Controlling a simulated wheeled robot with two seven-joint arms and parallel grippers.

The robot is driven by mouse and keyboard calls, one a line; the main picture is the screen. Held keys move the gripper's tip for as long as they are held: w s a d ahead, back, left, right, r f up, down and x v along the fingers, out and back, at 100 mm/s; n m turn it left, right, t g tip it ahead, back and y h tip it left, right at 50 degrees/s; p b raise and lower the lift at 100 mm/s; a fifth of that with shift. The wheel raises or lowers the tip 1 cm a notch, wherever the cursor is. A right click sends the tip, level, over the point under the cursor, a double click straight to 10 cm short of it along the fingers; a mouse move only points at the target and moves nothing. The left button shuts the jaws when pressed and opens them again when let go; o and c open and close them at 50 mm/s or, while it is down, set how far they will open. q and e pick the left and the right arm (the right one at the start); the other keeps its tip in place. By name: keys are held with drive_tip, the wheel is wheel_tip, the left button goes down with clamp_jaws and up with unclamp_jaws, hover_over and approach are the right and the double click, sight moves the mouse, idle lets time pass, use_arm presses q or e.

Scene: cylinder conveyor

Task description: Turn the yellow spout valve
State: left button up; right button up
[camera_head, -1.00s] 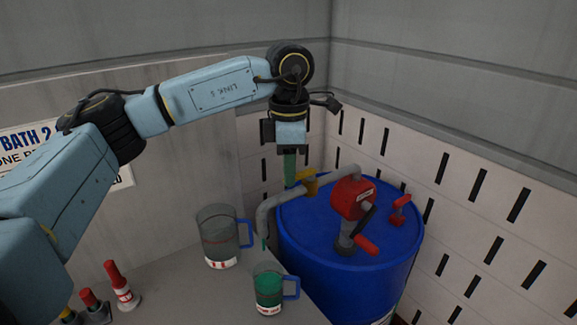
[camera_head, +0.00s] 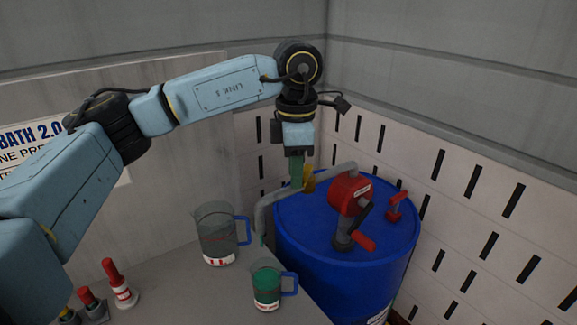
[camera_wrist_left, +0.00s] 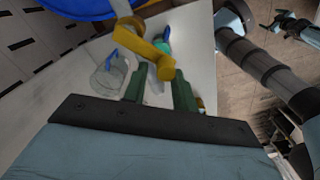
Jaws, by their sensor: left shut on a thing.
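The yellow spout valve (camera_head: 309,178) sits on the grey spout pipe (camera_head: 262,213) of the pump above the blue barrel. Its handle now stands roughly upright. My left gripper (camera_head: 298,184) reaches down from above, its green fingers shut on the valve handle. In the left wrist view the yellow valve (camera_wrist_left: 145,45) has its handle end between the fingertips (camera_wrist_left: 158,77). Part of the handle is hidden by a finger in the head view. My right gripper seems to show small at the top right of the wrist view (camera_wrist_left: 288,22); its jaws are too unclear to read.
The blue barrel (camera_head: 335,245) carries a red pump (camera_head: 348,192) with a crank. A small jug (camera_head: 266,287) with green liquid stands below the spout outlet. A larger clear jug (camera_head: 217,235) stands behind it on the grey table. Red-capped bottles (camera_head: 120,285) are at front left.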

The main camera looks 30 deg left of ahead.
use_arm(q)
drive_tip(key=shift+w+d+r, duration=0.1)
drive_tip(key=shift+w+d, duration=0.1)
drive_tip(key=shift+d, duration=0.2)
drive_tip(key=shift+c, duration=0.2)
drive_tip(key=shift+w+d+r, duration=0.1)
drive_tip(key=shift+w+d, duration=0.2)
drive_tip(key=shift+d, duration=0.05)
drive_tip(key=shift+c, duration=1.2)
drive_tip(key=shift+w+d+f, duration=0.1)
drive_tip(key=shift+w+f, duration=0.1)
drive_tip(key=shift+w, duration=0.2)
clamp_jaws()
drive_tip(key=shift+s, duration=0.2)
